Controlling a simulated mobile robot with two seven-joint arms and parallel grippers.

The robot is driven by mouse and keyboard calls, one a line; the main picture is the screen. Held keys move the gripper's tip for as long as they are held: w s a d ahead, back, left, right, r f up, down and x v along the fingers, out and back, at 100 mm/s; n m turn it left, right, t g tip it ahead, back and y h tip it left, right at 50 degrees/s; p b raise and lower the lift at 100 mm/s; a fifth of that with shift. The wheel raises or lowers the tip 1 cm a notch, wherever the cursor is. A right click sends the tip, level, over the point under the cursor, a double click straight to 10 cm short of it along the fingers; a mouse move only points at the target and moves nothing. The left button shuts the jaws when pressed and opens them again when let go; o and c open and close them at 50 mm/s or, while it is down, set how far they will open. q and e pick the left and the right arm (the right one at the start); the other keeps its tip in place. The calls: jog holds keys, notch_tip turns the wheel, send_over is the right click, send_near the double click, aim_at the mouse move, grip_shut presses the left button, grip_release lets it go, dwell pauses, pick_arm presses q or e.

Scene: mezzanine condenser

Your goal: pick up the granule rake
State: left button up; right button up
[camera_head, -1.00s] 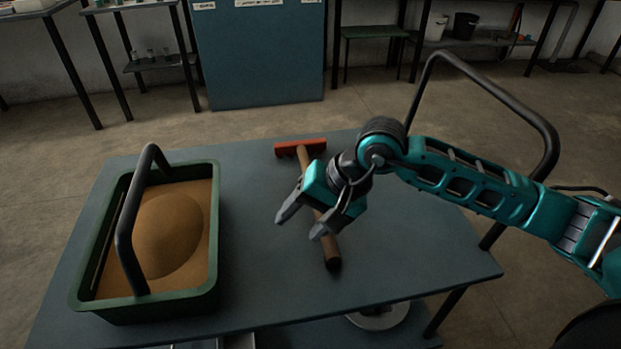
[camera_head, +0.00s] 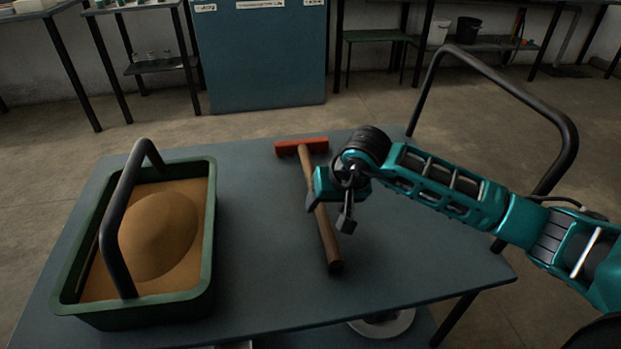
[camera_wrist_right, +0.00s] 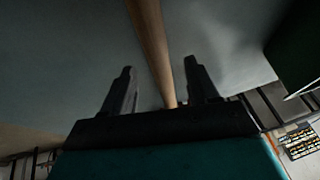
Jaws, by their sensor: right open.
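The granule rake (camera_head: 326,232) lies on the blue-grey table, with its red head (camera_head: 288,149) towards the far edge and its wooden handle running towards the near edge. My right gripper (camera_head: 328,213) is open over the handle, pointing down. In the right wrist view the wooden handle (camera_wrist_right: 152,38) passes between the two open fingers (camera_wrist_right: 159,68), closer to the right one. Nothing is gripped. The gripper hides part of the handle in the head view. My left gripper is not in view.
A green tub (camera_head: 212,240) of brown granules with a dark arched handle (camera_head: 112,222) stands on the left of the table (camera_head: 260,270). A black tubular rail (camera_head: 505,82) rises at the table's right side. The tabletop around the rake is otherwise clear.

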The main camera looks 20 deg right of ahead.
aim_at(323, 209)
jog(key=x, duration=0.3)
jog(key=shift+f+b, duration=0.15)
jog(key=shift+b, duration=0.15)
grip_shut()
